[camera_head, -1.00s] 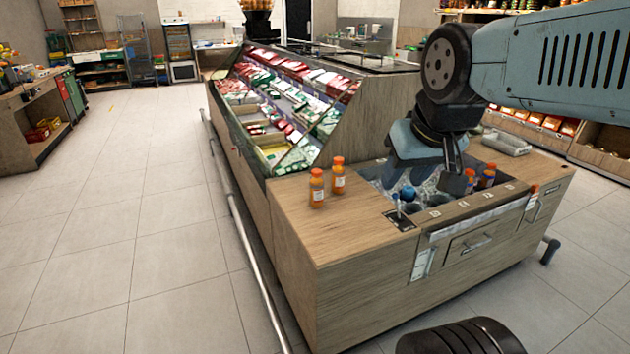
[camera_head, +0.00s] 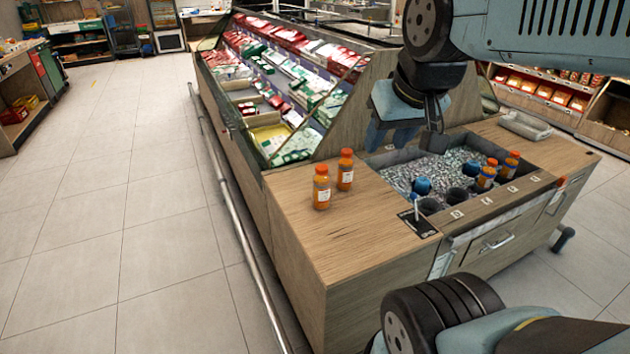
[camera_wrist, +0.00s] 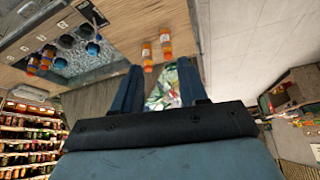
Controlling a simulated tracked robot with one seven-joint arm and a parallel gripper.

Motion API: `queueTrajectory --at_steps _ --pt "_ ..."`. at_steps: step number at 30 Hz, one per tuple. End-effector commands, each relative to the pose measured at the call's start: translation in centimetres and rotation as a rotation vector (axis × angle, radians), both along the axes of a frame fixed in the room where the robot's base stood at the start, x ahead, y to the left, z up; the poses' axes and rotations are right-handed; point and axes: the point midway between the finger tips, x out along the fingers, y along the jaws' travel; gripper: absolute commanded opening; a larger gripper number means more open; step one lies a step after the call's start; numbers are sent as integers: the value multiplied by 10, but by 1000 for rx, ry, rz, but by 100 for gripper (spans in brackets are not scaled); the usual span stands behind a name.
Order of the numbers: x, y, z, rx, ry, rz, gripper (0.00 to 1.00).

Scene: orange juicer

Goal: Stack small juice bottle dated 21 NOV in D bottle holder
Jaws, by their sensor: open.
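Two small orange juice bottles with white labels stand upright on the wooden counter, a left one (camera_head: 321,187) and a right one (camera_head: 345,170). Both also show in the wrist view (camera_wrist: 147,57) (camera_wrist: 166,45). Their dates are too small to read. Dark round holders (camera_head: 430,206) line the front of the ice bin, with small letter tags (camera_head: 487,201) before them that I cannot read surely. Two orange bottles (camera_head: 486,176) (camera_head: 511,164) stand at the right holders. My gripper (camera_head: 408,140) is open and empty above the bin's back edge, apart from the bottles.
The ice bin (camera_head: 400,172) also holds blue-topped items (camera_head: 422,186). A black card (camera_head: 418,223) lies on the counter's front. The sloped display case (camera_head: 345,120) rises behind the bottles. A grey tray (camera_head: 525,125) sits at the back right. The counter left of the bin is mostly clear.

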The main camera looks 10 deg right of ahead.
Motion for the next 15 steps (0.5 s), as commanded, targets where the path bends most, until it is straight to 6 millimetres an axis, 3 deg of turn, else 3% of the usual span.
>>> queueTrajectory --at_steps 3,8,15 --pt "0 0 0 0 0 0 44" --pt "6 -1 0 -7 5 -12 60" --pt "49 -3 -8 -62 32 -88 83"
